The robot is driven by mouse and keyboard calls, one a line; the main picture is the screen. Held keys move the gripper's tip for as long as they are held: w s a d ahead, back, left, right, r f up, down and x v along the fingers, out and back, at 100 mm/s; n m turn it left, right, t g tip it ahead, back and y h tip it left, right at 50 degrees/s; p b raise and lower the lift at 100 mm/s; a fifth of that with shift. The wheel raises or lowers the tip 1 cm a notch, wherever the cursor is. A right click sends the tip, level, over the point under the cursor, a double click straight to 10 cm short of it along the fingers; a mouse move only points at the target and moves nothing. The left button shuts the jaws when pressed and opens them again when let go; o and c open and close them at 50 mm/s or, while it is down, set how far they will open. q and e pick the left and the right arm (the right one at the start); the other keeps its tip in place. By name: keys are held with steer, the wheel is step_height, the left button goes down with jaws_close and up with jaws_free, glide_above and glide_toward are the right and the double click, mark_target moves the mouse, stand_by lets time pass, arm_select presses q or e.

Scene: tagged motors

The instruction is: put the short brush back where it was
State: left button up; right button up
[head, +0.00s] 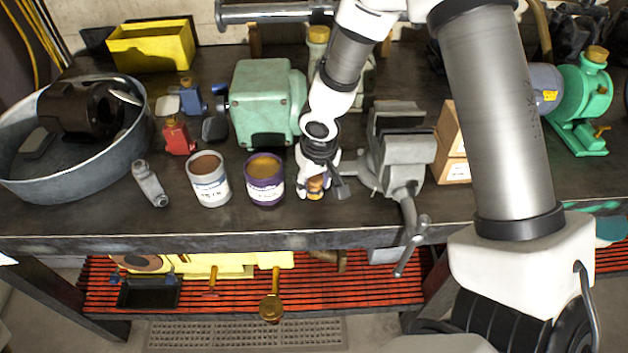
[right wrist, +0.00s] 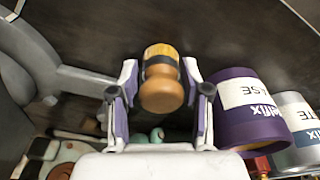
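The short brush (right wrist: 161,88) has a turned wooden handle and a yellow band. It is between the two fingers of my right gripper (right wrist: 160,95), whose pads appear to press on its sides. In the head view the brush (head: 316,186) shows below my right gripper (head: 319,172), over the front part of the workbench, just right of the purple can. I cannot tell whether its lower end touches the bench. The bristles are not clearly visible. My left gripper is in neither view.
The purple can (head: 265,182) and a white can (head: 209,180) stand left of the brush. A grey vise (head: 400,150) stands close on its right. A green motor (head: 266,100) is behind. The front strip of the workbench (head: 250,225) is clear.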

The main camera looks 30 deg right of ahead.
mark_target(319, 181)
steer(key=shift+r+p, duration=0.3)
steer(key=shift+r, duration=0.05)
steer(key=r, duration=0.4)
steer(key=s+r+p, duration=0.1)
steer(key=r, duration=0.2)
steer(key=s+r+p, duration=0.1)
steer(key=r, duration=0.3)
steer(key=shift+a+r, duration=0.1)
steer(key=shift+r, duration=0.25)
